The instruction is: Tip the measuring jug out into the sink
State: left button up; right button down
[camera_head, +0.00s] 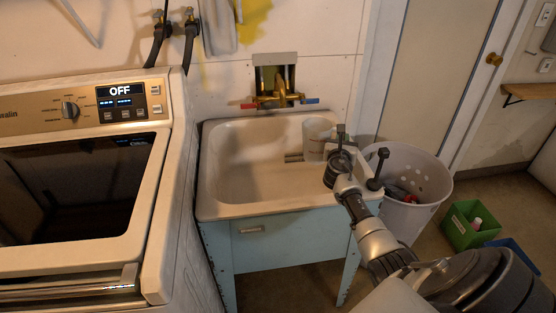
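The measuring jug (314,140) is a pale, whitish vessel at the back right corner of the sink (240,211). It looks upright; its contents cannot be seen. My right gripper (361,143) reaches in from the lower right over the sink's right rim. Its two black fingers are spread apart, with nothing visible between them. The left finger stands close to the jug's right side; whether it touches cannot be told. My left gripper is not in view.
Brass taps (278,98) with red and blue handles stick out of the wall above the sink. A washing machine (178,200) stands close on the left. A white perforated basket (428,190) stands right of the sink. A green box (470,228) is on the floor.

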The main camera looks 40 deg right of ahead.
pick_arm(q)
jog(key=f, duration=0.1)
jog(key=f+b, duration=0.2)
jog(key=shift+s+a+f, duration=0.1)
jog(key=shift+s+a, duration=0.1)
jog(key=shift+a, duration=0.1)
pick_arm(e)
jog(key=f, duration=0.3)
jog(key=shift+w+d, duration=0.2)
jog(key=shift+a+r, duration=0.1)
jog(key=shift+r, duration=0.1)
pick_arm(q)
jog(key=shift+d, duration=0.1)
